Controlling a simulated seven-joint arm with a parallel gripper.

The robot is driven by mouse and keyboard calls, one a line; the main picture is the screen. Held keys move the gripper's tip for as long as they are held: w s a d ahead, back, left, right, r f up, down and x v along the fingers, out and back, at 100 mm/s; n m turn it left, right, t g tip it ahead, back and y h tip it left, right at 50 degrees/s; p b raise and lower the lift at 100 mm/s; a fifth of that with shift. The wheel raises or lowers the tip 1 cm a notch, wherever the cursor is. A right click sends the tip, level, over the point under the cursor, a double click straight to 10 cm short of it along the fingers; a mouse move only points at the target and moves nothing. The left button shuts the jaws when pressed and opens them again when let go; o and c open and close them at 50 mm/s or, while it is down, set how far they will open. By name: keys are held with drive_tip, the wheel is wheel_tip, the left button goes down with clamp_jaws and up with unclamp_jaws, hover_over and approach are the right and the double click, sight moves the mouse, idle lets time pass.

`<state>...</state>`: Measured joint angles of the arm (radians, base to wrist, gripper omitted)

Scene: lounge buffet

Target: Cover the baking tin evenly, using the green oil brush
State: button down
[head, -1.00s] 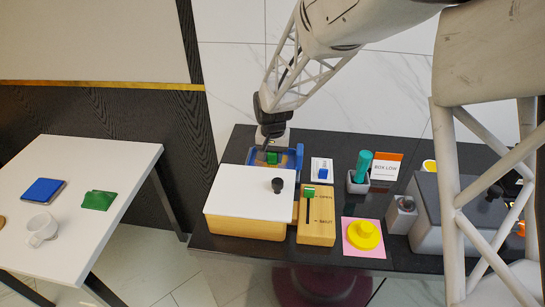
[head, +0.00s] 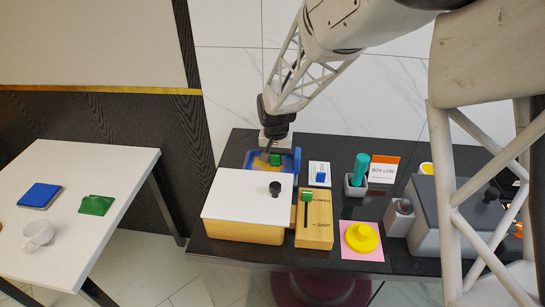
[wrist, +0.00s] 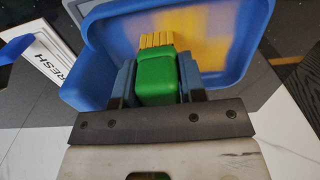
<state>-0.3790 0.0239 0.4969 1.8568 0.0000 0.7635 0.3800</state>
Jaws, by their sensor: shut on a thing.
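The blue baking tin (head: 297,160) lies at the back left of the dark counter. It fills much of the wrist view (wrist: 78,92), with a yellow coated area (wrist: 212,38) on its floor right of the brush and bare blue to the left. My gripper (head: 275,151) is over the tin, shut on the green oil brush (head: 276,160). In the wrist view the brush's green body (wrist: 157,78) sits between both fingers, and its yellow bristles point into the tin. I cannot tell whether the bristles touch the floor.
A wooden box with a white lid (head: 235,195) stands in front of the tin. A wooden block with a green slider (head: 314,225), a card with a blue piece (head: 320,167) and a teal cylinder (head: 359,168) stand right. A white table (head: 90,160) is at left.

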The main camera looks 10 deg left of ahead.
drive_tip(key=shift+s, duration=0.15)
drive_tip(key=shift+s, duration=0.85)
drive_tip(key=shift+w, duration=1)
wheel_tip(320, 180, up, 13)
idle(1.5)
idle(0.7)
drive_tip(key=shift+a+r, duration=0.25)
drive_tip(key=shift+a, duration=0.95)
drive_tip(key=shift+a+r, duration=0.25)
drive_tip(key=shift+a, duration=0.95)
drive_tip(key=shift+f, duration=0.15)
